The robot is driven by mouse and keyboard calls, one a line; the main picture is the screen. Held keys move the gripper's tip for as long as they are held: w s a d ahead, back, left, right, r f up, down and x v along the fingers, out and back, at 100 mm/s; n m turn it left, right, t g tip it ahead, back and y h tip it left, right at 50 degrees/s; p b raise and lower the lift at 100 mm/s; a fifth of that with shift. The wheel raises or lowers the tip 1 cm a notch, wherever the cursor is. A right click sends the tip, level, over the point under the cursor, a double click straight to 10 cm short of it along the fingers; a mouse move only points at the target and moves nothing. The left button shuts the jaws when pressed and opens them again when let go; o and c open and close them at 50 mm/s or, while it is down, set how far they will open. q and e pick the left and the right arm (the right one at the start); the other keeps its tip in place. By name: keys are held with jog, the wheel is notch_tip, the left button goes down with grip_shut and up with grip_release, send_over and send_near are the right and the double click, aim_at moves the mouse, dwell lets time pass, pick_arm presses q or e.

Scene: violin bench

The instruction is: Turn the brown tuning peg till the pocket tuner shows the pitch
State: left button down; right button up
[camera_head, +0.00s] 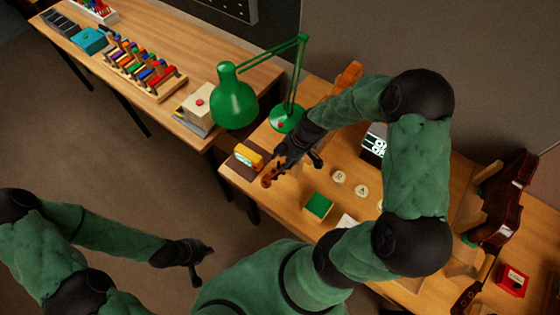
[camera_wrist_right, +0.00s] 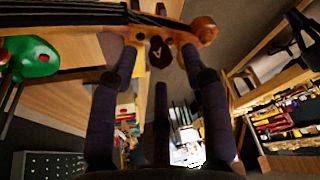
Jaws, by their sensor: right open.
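The violin's scroll and pegbox (camera_head: 270,175) show at the left end of the near bench in the head view. In the right wrist view the orange-brown scroll (camera_wrist_right: 203,30) and neck cross the top. A dark brown peg head marked A (camera_wrist_right: 160,52) hangs between the fingers of my right gripper (camera_wrist_right: 158,68). The fingers are apart on either side of it, with no clear contact. The pocket tuner (camera_head: 375,143) is a dark device with a lit white display, partly hidden by my right arm; its reading is too small to tell. My left gripper (camera_head: 203,265) is open and empty over the floor.
A green lamp (camera_head: 236,97) stands close behind my right gripper. A yellow box (camera_head: 248,157), a green box (camera_head: 318,205) and round pale discs (camera_head: 340,177) lie around it. Another violin (camera_head: 505,195) stands at the right. A rack of colourful tools (camera_head: 145,68) is on the far bench.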

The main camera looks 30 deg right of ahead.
jog(key=shift+x, duration=1.15)
grip_shut()
jog(key=shift+f+m+t+b, duration=0.1)
jog(key=shift+m+t+b, duration=0.2)
jog(key=shift+m+b, duration=0.25)
jog(key=shift+s+m+h+b, duration=0.1)
jog(key=shift+m+h+b, duration=0.35)
jog(key=shift+m, duration=0.4)
grip_release()
jog(key=shift+r, duration=0.2)
